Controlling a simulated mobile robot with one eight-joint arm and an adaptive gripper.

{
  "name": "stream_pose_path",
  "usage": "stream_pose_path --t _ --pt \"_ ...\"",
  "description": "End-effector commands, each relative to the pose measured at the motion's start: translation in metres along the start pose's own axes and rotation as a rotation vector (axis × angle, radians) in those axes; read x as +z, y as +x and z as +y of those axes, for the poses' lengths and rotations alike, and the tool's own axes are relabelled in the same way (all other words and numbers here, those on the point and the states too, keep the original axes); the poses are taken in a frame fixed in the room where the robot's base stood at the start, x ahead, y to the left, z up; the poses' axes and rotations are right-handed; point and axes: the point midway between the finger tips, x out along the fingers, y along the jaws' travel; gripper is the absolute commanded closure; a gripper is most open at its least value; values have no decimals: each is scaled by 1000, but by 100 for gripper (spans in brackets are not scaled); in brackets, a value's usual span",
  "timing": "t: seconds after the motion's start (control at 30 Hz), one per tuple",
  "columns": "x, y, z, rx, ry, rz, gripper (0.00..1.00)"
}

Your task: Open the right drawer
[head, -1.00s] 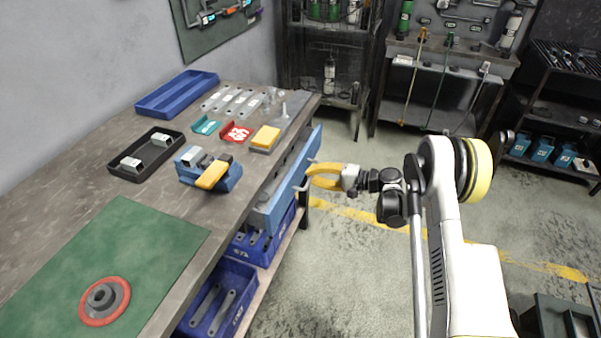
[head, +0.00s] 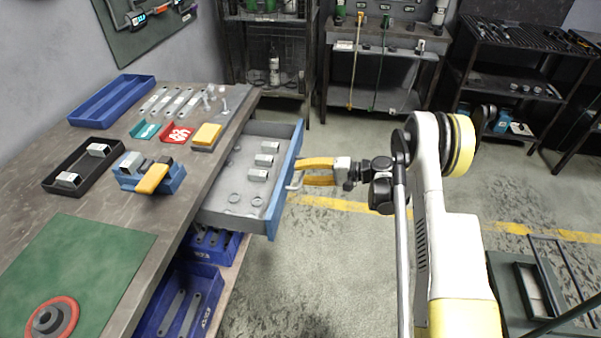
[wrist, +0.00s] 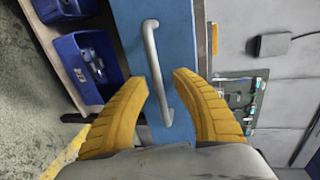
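The right drawer (head: 283,190) has a blue front and is pulled out from under the workbench, so its grey inside shows. Several small metal brackets (head: 264,160) and rings lie in it. Its light bar handle (head: 293,183) faces my gripper (head: 302,172). In the wrist view, the handle (wrist: 153,55) runs between the two yellow fingers of my gripper (wrist: 161,77), against the blue drawer front (wrist: 182,30). The fingers are apart, with a gap visible beside the handle. Whether one finger touches it, I cannot tell.
The workbench (head: 100,195) carries a blue tray (head: 112,100), a black tray (head: 80,180), a blue-and-yellow fixture (head: 150,175) and a green mat (head: 80,265). Blue bins (head: 205,280) sit on the shelf below the drawer. Floor (head: 310,260) before the drawer is clear.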

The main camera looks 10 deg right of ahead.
Motion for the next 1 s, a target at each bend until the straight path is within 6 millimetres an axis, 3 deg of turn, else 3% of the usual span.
stream_pose_path --t 0.17,0.4,0.6,1.0 --pt "-1 -20 0 0 1 4 68" --pt "-1 -74 0 0 1 4 68" --pt "0 -108 0 -1 0 2 68" --pt "0 -120 0 -1 0 -1 68"
